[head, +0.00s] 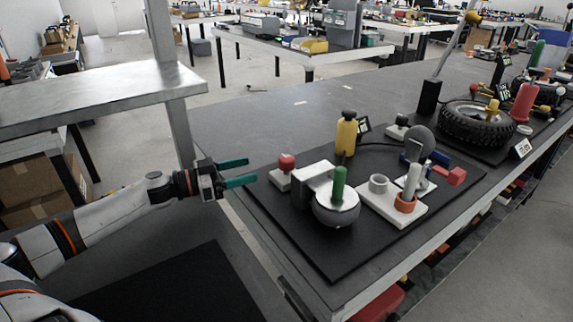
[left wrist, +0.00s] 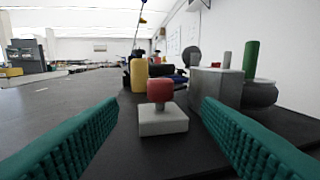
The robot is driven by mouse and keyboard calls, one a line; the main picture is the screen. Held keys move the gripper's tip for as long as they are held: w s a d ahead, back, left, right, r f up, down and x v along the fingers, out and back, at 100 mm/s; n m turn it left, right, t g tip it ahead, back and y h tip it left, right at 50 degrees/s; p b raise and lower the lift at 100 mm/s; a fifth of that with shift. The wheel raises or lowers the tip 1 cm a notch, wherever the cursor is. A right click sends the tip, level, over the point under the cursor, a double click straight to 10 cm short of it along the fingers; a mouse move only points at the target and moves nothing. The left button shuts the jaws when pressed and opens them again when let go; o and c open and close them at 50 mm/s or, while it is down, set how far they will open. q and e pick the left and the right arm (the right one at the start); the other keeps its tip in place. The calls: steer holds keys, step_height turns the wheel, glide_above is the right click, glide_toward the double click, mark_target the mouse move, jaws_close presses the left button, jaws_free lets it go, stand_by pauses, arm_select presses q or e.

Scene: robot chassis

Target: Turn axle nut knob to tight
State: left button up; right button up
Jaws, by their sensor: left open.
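A red knob (head: 286,161) stands upright on a pale square base (head: 279,180) at the left edge of a black mat. I take it to be the axle nut knob, but no label on it is readable. My left gripper (head: 255,171) is open and empty, with teal fingers pointing at the knob from the left, a short gap away. In the left wrist view the red knob (left wrist: 160,90) and its base (left wrist: 163,121) appear ahead, centred between the spread fingers. My right gripper is not in view.
A tyre (head: 477,124) lies further right. The table left of the mat is clear.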

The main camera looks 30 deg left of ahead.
mark_target(287, 158)
arm_select(q)
steer(key=shift+b+x, duration=0.4)
steer(key=shift+x, duration=1)
steer(key=shift+w+d+r, duration=0.1)
steer(key=shift+w+d, duration=0.05)
steer(key=shift+w, duration=0.2)
steer(key=x, duration=0.6)
steer(key=shift+w+d, duration=0.55)
steer(key=shift+w, duration=0.2)
steer(key=shift+w+d, duration=0.15)
steer(key=shift+w, duration=0.05)
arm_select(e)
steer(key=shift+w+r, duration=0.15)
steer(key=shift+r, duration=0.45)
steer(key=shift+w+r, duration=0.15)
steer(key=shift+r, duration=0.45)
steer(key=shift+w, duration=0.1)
arm_select(q)
steer(key=c, duration=0.9)
steer(key=shift+c, duration=0.4)
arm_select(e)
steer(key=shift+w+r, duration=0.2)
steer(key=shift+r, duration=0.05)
